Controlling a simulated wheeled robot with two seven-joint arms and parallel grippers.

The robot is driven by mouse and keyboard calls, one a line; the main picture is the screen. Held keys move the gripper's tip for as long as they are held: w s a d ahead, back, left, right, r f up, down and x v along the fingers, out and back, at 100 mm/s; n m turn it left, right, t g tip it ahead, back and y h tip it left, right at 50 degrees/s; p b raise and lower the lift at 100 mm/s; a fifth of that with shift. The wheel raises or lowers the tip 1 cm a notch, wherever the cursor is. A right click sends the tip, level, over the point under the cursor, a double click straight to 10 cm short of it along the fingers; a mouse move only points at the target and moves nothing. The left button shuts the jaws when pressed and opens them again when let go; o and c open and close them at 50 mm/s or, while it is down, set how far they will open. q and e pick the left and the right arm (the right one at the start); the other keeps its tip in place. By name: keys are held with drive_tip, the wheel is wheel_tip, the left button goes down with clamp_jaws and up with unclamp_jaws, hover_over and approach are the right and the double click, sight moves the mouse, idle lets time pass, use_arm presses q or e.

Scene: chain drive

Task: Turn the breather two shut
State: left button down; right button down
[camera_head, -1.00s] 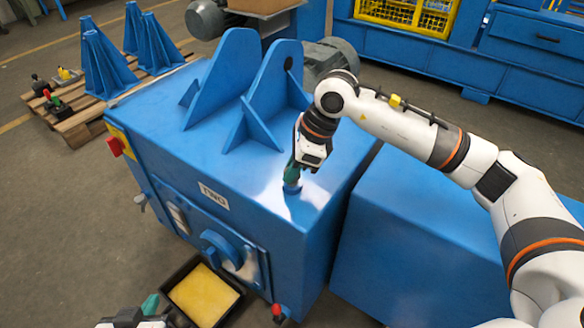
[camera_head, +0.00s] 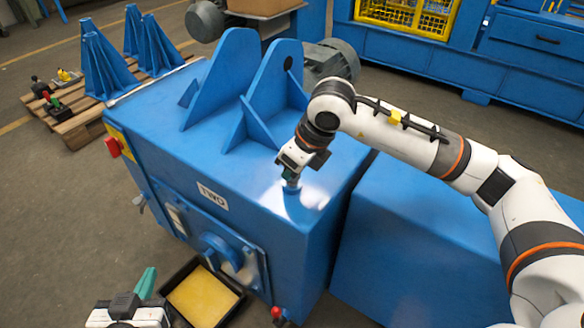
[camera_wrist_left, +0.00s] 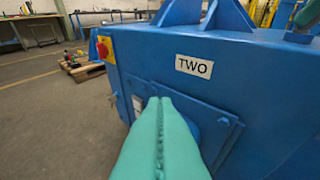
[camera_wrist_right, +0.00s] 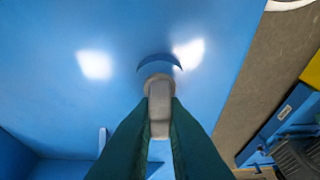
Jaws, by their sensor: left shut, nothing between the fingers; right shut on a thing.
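The breather (camera_wrist_right: 159,108) is a small grey fitting on top of the blue housing marked TWO (camera_head: 212,196). My right gripper (camera_head: 290,174) is over it from above. In the right wrist view its green fingers are shut on the breather's flat upright tab, and the round base shows beyond. In the head view the fingers hide most of the breather. My left gripper (camera_head: 146,283) is at the bottom left, in front of the housing. In the left wrist view its green fingers (camera_wrist_left: 160,115) are shut together and empty, pointing at the housing's front.
Blue upright brackets (camera_head: 228,78) stand on the housing behind the breather. A black tray with a yellow pad (camera_head: 203,297) lies on the floor in front. A red-topped lever (camera_head: 277,313) is at the lower front corner. A red knob (camera_head: 112,146) is at the left.

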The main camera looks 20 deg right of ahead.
idle(0.4)
drive_tip(key=c, duration=1.5)
unclamp_jaws()
